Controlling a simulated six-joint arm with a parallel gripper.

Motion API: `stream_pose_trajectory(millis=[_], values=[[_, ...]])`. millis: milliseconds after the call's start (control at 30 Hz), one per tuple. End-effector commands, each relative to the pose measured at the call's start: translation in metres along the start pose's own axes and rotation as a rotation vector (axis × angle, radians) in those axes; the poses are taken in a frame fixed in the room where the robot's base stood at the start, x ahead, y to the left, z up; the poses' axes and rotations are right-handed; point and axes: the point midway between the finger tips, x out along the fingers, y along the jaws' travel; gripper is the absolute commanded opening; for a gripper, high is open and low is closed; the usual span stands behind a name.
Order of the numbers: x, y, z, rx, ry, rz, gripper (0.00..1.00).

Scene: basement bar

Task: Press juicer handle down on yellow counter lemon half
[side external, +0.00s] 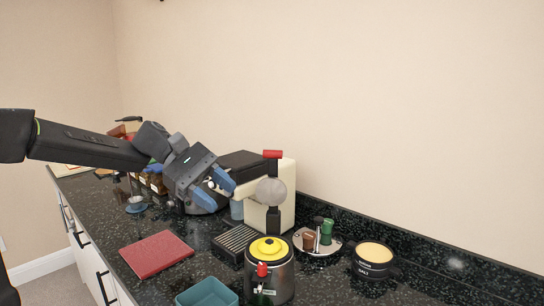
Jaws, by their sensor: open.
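A cream machine (284,195) stands on the counter in the side view, with a red-topped lever (273,154), a grey round part on its front and a black slatted tray at its foot. It may be the juicer; I cannot tell for sure. No lemon half can be made out clearly. A yellow round top (267,249) sits on a steel pot in front of the machine. My gripper (214,190) is open, its blue fingertips apart, left of the cream machine and above the counter. Nothing shows between the fingers.
The steel pot (268,282) has a red knob on its front. A red book (156,254) and teal bin (207,293) lie toward the counter's front edge. A round holder (318,245) and black salt bowl (373,264) stand right. Several items crowd the back left.

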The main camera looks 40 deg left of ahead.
Motion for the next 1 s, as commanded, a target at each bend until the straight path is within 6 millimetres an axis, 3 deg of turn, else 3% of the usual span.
stream_pose_trajectory(millis=[33,100,200,333,433,633,1000], values=[[-0.012,0.026,-0.015,-0.145,-0.09,0.064,0.46],[-0.03,0.054,-0.03,-0.308,-0.216,0.142,0.46],[-0.055,0.084,-0.051,-0.478,-0.37,0.227,0.46],[-0.079,0.104,-0.07,-0.595,-0.496,0.291,0.46],[-0.084,0.11,-0.075,-0.627,-0.535,0.307,0.46],[-0.067,0.119,-0.066,-0.629,-0.539,0.306,0.46],[-0.004,0.151,-0.037,-0.627,-0.537,0.306,0.46]])
